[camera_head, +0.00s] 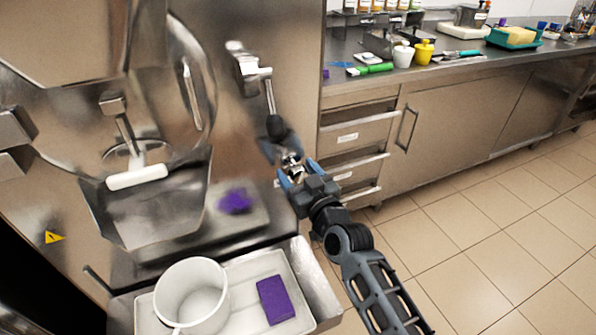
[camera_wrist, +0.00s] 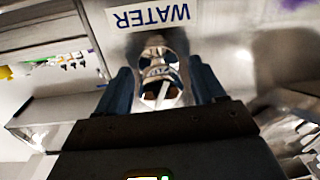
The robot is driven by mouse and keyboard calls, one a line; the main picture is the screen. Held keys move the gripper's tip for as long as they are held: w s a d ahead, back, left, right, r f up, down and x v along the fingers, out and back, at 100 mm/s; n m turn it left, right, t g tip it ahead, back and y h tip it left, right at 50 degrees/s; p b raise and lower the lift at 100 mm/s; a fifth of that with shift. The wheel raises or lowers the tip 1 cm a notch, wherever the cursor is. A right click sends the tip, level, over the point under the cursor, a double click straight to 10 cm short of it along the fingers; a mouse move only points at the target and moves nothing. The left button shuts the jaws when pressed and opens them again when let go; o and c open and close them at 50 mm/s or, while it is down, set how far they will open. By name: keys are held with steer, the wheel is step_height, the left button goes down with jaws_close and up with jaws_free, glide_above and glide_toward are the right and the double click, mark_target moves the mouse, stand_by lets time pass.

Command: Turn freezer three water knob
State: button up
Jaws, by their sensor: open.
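The water knob (camera_wrist: 157,66) is a small metal knob under an upside-down WATER label (camera_wrist: 148,16) in the wrist view. It sits on the freezer's metal face. My gripper (camera_wrist: 163,82) is open, with one blue finger on each side of the knob. I cannot tell whether either finger touches it. In the head view my gripper (camera_head: 288,177) is at the right edge of the freezer (camera_head: 265,30), just below a spout with a black end (camera_head: 277,127). The knob is mostly hidden there by the fingers.
Below the freezer a tray (camera_head: 318,285) holds a white pot (camera_head: 190,293) and a purple sponge (camera_head: 275,299). A purple cloth (camera_head: 236,201) lies on the freezer ledge. A counter with drawers (camera_head: 355,135) stands to the right. The tiled floor (camera_head: 500,230) is clear.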

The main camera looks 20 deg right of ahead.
steer(key=shift+c, duration=0.2)
steer(key=c, duration=1)
steer(key=shift+m, duration=0.4)
steer(key=m, duration=0.5)
steer(key=shift+a+m, duration=0.1)
steer(key=shift+m, duration=0.3)
steer(key=m, duration=0.3)
steer(key=shift+m, duration=0.3)
steer(key=shift+m+h+p, duration=0.3)
steer(key=shift+m+p, duration=0.15)
steer(key=shift+m, duration=1.25)
